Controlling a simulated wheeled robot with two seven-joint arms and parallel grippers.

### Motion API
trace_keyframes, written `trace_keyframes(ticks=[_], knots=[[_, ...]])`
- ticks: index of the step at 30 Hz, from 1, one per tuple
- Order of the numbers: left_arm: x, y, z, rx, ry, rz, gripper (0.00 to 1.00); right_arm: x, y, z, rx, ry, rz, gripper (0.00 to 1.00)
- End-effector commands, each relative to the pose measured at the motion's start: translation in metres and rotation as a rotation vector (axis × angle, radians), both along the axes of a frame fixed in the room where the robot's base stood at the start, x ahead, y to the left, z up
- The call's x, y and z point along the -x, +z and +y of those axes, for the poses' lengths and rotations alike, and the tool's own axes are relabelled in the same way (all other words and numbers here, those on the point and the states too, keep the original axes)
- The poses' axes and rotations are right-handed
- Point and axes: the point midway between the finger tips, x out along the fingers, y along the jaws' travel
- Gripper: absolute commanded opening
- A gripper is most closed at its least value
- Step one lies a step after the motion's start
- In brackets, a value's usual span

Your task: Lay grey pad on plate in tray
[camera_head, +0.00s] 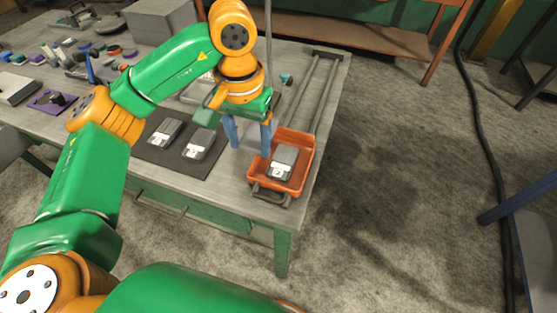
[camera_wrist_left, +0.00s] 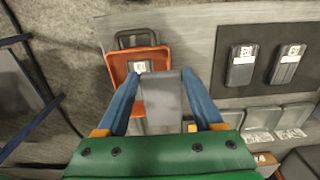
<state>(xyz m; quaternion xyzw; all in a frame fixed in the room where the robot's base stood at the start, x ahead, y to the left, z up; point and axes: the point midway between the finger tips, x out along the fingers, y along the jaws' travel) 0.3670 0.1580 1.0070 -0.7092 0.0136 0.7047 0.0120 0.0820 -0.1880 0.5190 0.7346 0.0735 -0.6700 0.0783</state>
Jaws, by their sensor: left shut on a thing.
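My left gripper (camera_head: 249,144) is above the table, just left of the orange tray (camera_head: 257,174). In the left wrist view its blue fingers (camera_wrist_left: 162,100) are shut on a plain grey pad (camera_wrist_left: 163,97), one finger on each side. The pad also shows between the fingers in the head view (camera_head: 249,134). The tray's far part shows beyond the pad in the left wrist view (camera_wrist_left: 119,62). A grey plate-like piece with a white label (camera_head: 284,160) lies in the tray. In the wrist view the held pad hides much of it. My right gripper is not in view.
A dark mat (camera_head: 150,152) with two grey labelled pieces (camera_head: 165,132) (camera_head: 198,144) lies left of the tray. Metal rails (camera_head: 322,95) run behind the tray. Small parts and a grey box (camera_head: 160,20) fill the far left.

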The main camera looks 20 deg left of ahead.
Motion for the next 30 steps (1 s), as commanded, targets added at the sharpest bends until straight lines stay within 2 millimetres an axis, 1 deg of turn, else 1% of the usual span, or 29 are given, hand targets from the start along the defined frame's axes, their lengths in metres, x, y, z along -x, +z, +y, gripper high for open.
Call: trace_keyframes(ticks=[1,3,10,12,15,17,25,26,27,28,29,30], knots=[[-0.002,-0.013,-0.012,0.003,-0.005,0.009,0.16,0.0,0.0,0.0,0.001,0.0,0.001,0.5],[-0.007,-0.028,-0.024,0.002,-0.001,0.008,0.16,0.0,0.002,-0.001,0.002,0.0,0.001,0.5],[-0.017,-0.057,-0.047,0.0,0.0,0.004,0.16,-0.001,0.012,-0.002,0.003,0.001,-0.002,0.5],[-0.016,-0.069,-0.046,-0.002,0.002,0.007,0.16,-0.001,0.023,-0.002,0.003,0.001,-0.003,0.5],[-0.017,-0.085,-0.046,-0.001,0.003,0.003,0.16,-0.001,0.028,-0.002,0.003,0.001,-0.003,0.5],[-0.017,-0.089,-0.046,-0.001,0.001,0.001,0.16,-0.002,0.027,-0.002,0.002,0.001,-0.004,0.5],[-0.018,-0.093,-0.046,-0.002,0.001,-0.001,0.16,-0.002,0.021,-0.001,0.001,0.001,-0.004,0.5],[-0.018,-0.091,-0.046,-0.002,0.001,-0.001,0.77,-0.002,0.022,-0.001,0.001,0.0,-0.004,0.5],[-0.018,-0.091,-0.046,-0.002,0.001,-0.001,0.87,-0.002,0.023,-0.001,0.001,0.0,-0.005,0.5],[-0.018,-0.091,-0.046,-0.002,0.001,-0.001,0.95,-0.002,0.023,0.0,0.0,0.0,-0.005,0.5],[-0.018,-0.091,-0.046,-0.002,0.001,-0.001,0.98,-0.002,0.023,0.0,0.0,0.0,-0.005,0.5],[-0.018,-0.091,-0.046,-0.002,0.001,-0.001,0.98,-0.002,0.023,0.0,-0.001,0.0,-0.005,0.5]])
